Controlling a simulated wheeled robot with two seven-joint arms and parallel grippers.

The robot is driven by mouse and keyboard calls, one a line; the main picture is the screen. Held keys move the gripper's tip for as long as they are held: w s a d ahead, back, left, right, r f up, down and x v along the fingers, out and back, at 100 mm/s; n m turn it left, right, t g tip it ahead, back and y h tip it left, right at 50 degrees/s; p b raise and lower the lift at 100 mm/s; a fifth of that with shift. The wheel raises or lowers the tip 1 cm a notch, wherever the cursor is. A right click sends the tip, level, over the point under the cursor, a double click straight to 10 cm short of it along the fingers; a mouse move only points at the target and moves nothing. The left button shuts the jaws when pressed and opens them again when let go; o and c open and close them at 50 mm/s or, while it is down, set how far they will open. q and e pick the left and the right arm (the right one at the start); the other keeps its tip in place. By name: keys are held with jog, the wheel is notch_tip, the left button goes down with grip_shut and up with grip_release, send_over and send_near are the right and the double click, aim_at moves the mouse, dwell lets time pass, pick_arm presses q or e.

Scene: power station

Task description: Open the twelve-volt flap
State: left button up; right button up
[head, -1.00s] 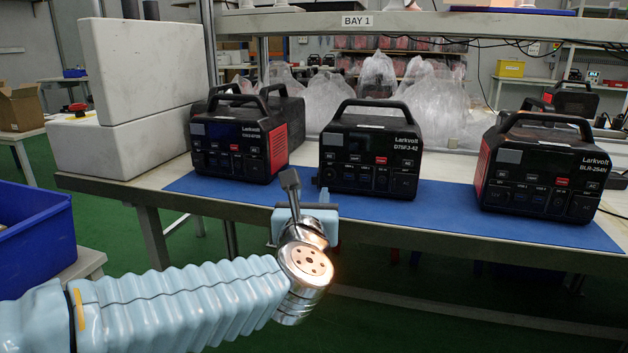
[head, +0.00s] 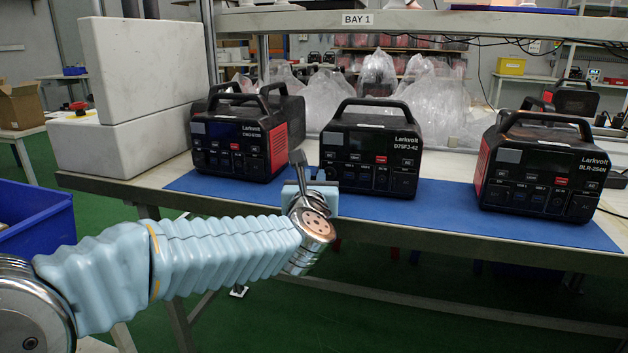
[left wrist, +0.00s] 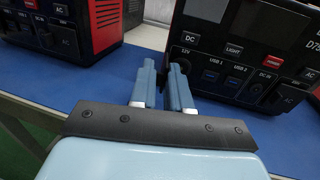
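The middle power station (head: 370,150), black with a handle, stands on the blue mat. In the left wrist view its front panel (left wrist: 240,60) shows DC, LIGHT, 12V, USB and DC IN labels. The twelve-volt flap is not clearly visible; the area below its 12V label (left wrist: 185,51) is partly hidden by my right-hand fingertip. My left gripper (left wrist: 162,68) is just in front of the panel's left end, its two fingers apart by a narrow gap with nothing seen between them. In the head view the left gripper (head: 318,180) is at the station's lower left. My right gripper is out of view.
Another power station (head: 235,140) stands to the left and one (head: 545,165) to the right, all on the blue mat (head: 440,205) at the bench's front. White blocks (head: 145,70) stand at the left. A blue bin (head: 35,222) is at lower left.

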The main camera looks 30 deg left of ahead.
pick_arm(q)
grip_shut()
